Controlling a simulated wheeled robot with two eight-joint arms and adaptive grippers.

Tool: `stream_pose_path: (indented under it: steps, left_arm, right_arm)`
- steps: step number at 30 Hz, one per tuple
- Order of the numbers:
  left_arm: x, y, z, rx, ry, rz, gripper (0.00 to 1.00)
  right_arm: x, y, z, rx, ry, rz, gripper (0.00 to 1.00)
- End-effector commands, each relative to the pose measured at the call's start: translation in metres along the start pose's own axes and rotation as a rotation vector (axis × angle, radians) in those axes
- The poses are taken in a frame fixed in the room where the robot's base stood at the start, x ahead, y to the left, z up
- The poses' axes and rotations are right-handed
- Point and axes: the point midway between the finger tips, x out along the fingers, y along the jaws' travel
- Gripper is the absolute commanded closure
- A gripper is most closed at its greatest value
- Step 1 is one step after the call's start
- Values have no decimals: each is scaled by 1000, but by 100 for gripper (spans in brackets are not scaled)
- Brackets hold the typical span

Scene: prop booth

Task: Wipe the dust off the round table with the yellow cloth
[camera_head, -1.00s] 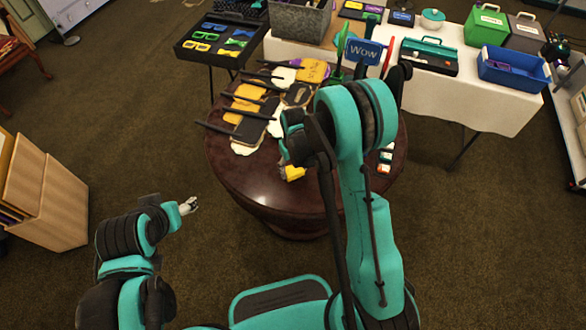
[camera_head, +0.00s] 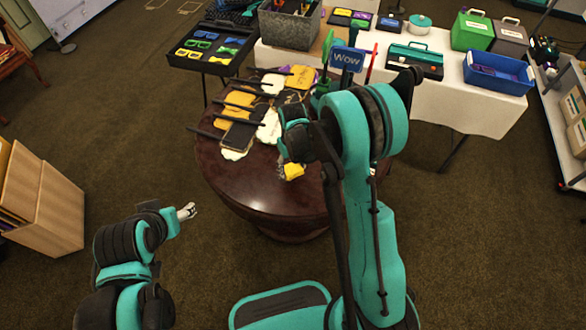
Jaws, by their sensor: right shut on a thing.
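The round table (camera_head: 230,182) is dark, glossy wood and stands in the middle of the view. The yellow cloth (camera_head: 293,171) shows as a small bunched patch at the table top, below my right gripper (camera_head: 291,160). My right gripper is shut on the cloth; its fingers are mostly hidden by my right arm. My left gripper (camera_head: 187,211) is off to the left of the table, away from it and small in view; its finger opening is unclear. Dust cannot be made out on the visible table top.
Several paper signs on dark sticks (camera_head: 240,107) lie over the table's back left. An upright "Wow" sign (camera_head: 347,58) stands at its back. A white-clothed table (camera_head: 480,108) with boxes and a blue bin (camera_head: 498,72) stands behind. The table's front left is clear.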

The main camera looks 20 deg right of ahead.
Motion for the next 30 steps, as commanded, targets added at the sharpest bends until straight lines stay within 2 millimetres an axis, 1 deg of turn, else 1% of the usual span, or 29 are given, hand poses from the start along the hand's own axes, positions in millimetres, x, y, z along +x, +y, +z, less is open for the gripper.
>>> stream_pose_path:
  steps: [1, 3, 9, 26, 30]
  left_arm:
    - [-4, 0, -3, 0, 0, 0, 38]
    - [-8, 0, -5, 0, 0, 0, 38]
    - [-13, 0, -10, 0, 0, 0, 38]
    - [-13, 0, -9, 0, 0, 0, 38]
    - [-13, 0, -9, 0, 0, 0, 38]
  right_arm:
    - [-7, 0, -1, 0, 0, 0, 79]
    - [-14, 0, -1, 0, 0, 0, 79]
    - [-25, -1, -3, 0, 0, 0, 79]
    - [-25, -1, -3, 0, 0, 0, 79]
    - [-27, -4, 2, -10, 0, 0, 79]
